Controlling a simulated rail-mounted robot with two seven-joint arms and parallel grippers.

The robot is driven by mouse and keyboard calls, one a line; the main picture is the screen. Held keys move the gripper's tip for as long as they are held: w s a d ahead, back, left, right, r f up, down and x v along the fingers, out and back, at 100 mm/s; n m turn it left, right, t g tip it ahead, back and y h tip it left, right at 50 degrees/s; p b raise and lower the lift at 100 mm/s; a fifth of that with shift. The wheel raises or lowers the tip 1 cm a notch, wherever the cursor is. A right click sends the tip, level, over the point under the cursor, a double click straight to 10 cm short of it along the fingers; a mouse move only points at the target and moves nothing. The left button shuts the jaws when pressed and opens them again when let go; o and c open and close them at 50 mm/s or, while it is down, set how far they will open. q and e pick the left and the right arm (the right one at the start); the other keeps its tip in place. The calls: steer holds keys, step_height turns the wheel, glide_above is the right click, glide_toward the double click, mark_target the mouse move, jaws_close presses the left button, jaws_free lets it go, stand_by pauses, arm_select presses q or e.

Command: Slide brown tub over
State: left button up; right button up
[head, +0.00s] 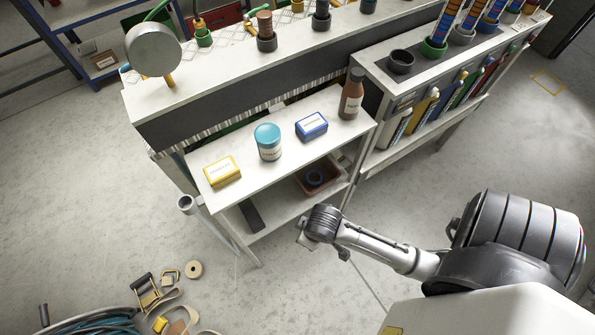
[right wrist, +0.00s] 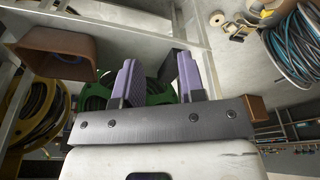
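The brown tub (head: 331,189) sits on the lower shelf of the small white rack, with a blue ring-shaped thing inside it. A brown open-sided box shape (right wrist: 55,58) shows at upper left in the right wrist view; I cannot tell for sure that it is the same tub. My right gripper (head: 303,240) is in front of the lower shelf, near the tub and apart from it. In the right wrist view its two purple fingers (right wrist: 158,78) are spread with no object held between them. My left gripper is not in view.
The upper shelf (head: 238,143) holds a yellow box (head: 222,171), a blue-lidded jar (head: 268,142), a blue box (head: 311,126) and a brown bottle (head: 351,94). A dark flat piece (head: 251,215) is on the lower shelf. Straps (head: 150,292) and a hose coil (head: 95,325) lie at lower left.

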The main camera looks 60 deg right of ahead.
steer(key=w+d+f+m, duration=0.1)
steer(key=w+d+f, duration=0.1)
steer(key=w, duration=0.1)
steer(key=w+d+f+g, duration=0.1)
steer(key=w+d+f, duration=0.1)
steer(key=w+d, duration=0.1)
steer(key=w+d+f+m, duration=0.1)
steer(key=w+d+f, duration=0.1)
steer(key=w+d, duration=0.1)
steer(key=shift+w+f+m+g+h+b, duration=0.15)
steer(key=shift+w+m+g+h+b, duration=0.2)
steer(key=shift+w, duration=0.55)
steer(key=m+g, duration=0.1)
steer(key=m, duration=0.2)
glide_above(297, 181)
steer(key=shift+w+a+f+h, duration=0.15)
steer(key=shift+w+a+h, duration=0.1)
steer(key=shift+w, duration=0.15)
steer(key=shift+f+b, duration=0.15)
steer(key=shift+b, duration=0.15)
